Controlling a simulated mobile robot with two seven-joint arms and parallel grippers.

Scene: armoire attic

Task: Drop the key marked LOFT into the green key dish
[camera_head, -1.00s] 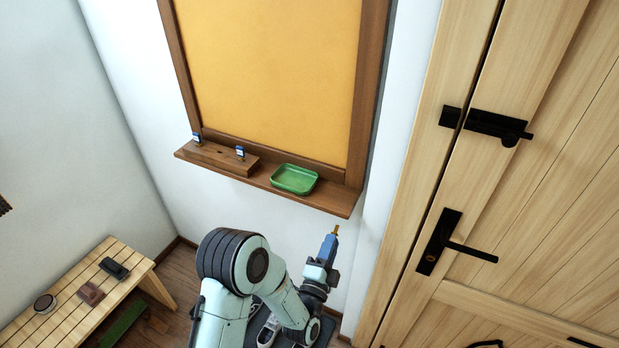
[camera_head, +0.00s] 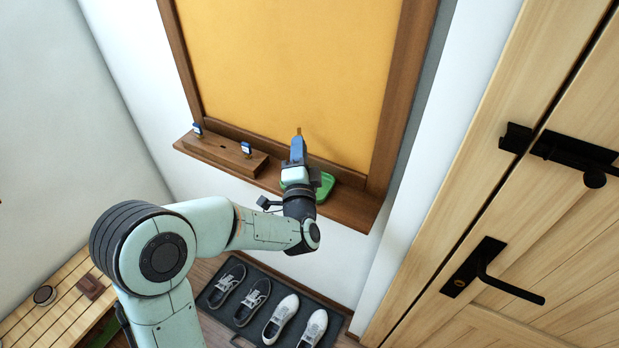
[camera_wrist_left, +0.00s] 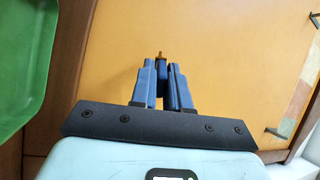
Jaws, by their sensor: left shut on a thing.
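My left gripper (camera_head: 298,148) is raised in front of the yellow board, just above the ledge. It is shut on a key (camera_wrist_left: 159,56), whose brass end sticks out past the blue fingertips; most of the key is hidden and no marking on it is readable. The green key dish (camera_head: 325,187) sits on the ledge, partly hidden behind my gripper. In the left wrist view the dish (camera_wrist_left: 22,55) is at the left edge, to the left of the fingers and apart from them. My right gripper is not in view.
A wooden block (camera_head: 222,155) on the ledge (camera_head: 352,208) holds two keys with blue-and-white tags (camera_head: 197,130) (camera_head: 246,148). Shoes (camera_head: 272,312) stand on a dark mat below. A slatted bench (camera_head: 50,312) is at lower left, a wooden door with black handles (camera_head: 500,270) at right.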

